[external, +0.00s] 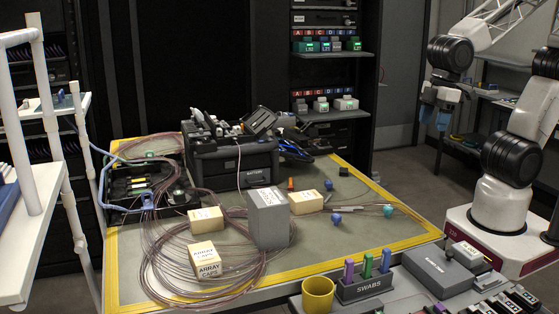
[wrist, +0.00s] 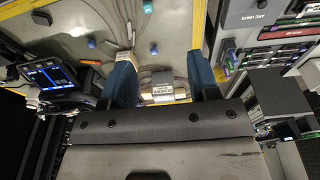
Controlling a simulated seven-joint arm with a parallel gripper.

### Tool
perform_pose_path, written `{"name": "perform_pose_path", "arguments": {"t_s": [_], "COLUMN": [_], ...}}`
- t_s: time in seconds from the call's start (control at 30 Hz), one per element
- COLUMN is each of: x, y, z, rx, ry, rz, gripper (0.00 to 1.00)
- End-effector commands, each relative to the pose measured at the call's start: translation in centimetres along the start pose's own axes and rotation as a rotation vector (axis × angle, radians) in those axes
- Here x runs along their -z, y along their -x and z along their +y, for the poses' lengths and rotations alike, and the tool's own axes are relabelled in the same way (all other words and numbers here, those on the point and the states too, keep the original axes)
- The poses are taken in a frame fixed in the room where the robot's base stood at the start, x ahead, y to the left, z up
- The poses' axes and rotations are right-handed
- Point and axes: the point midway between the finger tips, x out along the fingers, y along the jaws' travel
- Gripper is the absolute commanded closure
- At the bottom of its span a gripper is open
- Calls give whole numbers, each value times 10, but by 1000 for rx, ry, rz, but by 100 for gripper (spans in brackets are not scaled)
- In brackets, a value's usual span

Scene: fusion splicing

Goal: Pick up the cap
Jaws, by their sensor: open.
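Several small coloured caps lie on the yellow-edged work mat (external: 365,248). In the external view a blue cap (external: 336,218) lies right of the grey box, a teal cap (external: 388,211) near the mat's right edge, and a blue-violet cap (external: 328,184) farther back. My gripper (external: 434,118), with blue fingers, is raised at the upper right, well away from the caps. It also shows in the wrist view (wrist: 160,60), open and empty.
A tall grey box (external: 268,220) and cream boxes, one labelled ARRAY CAPS (external: 208,268), stand among coiled fibres. A black splicer case (external: 235,165) is behind. A swab holder (external: 365,288) and yellow cup (external: 318,294) stand in front. The mat's right side is fairly clear.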

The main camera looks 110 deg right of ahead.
Motion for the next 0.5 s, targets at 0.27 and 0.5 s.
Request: {"name": "perform_pose_path", "arguments": {"t_s": [0.27,0.5], "x": [36,54], "y": [-78,-148], "z": [15,29], "rx": [3,9], "ry": [13,24], "rz": [-72,-125], "gripper": [45,45]}}
